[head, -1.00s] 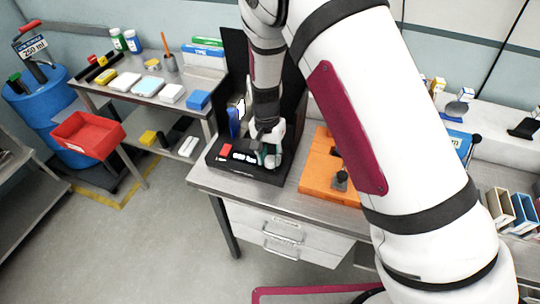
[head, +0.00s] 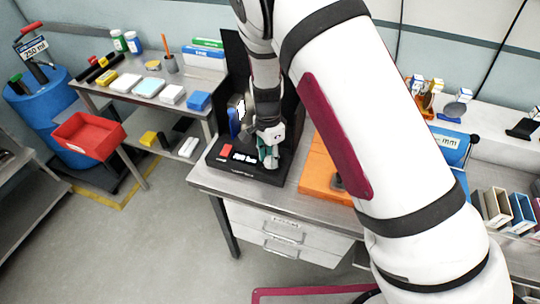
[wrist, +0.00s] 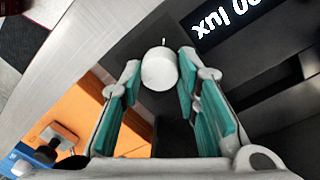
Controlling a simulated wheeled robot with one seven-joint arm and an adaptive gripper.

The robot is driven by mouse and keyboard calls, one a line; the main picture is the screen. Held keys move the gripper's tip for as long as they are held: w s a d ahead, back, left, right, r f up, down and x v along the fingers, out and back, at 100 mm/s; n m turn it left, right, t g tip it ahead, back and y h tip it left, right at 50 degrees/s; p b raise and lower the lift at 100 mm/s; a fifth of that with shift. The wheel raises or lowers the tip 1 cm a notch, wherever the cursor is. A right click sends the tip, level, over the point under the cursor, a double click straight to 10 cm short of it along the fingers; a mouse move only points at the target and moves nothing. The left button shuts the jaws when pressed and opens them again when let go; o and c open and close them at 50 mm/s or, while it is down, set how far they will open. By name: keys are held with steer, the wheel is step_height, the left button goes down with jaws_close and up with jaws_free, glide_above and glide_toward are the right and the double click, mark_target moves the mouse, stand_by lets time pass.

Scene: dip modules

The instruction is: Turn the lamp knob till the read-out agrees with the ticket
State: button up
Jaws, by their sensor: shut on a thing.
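The lamp knob (wrist: 159,68) is a pale round knob on a black panel. In the wrist view it sits between the green-padded fingers of my gripper (wrist: 160,66), which is shut on it. In the head view my gripper (head: 268,158) is down at the right end of the black lamp unit (head: 221,163) and hides the knob. The lit read-out (head: 244,157) is left of the gripper, too small to read there. In the wrist view the read-out (wrist: 228,22) appears upside down and partly cut off, ending in "00 lux". I cannot make out the ticket.
An orange box (head: 318,178) stands right of the lamp unit on the metal bench (head: 210,186). A tall black panel (head: 233,62) rises behind the unit, with a blue item (head: 234,122) before it. A red bin (head: 88,133) and a side table are at left.

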mark_target(269, 157)
stand_by(0.4)
steer(key=o, duration=1.2)
steer(key=shift+c, duration=0.2)
step_height(269, 157, up, 12)
steer(key=shift+w+a, duration=0.2)
steer(key=shift+w, duration=0.1)
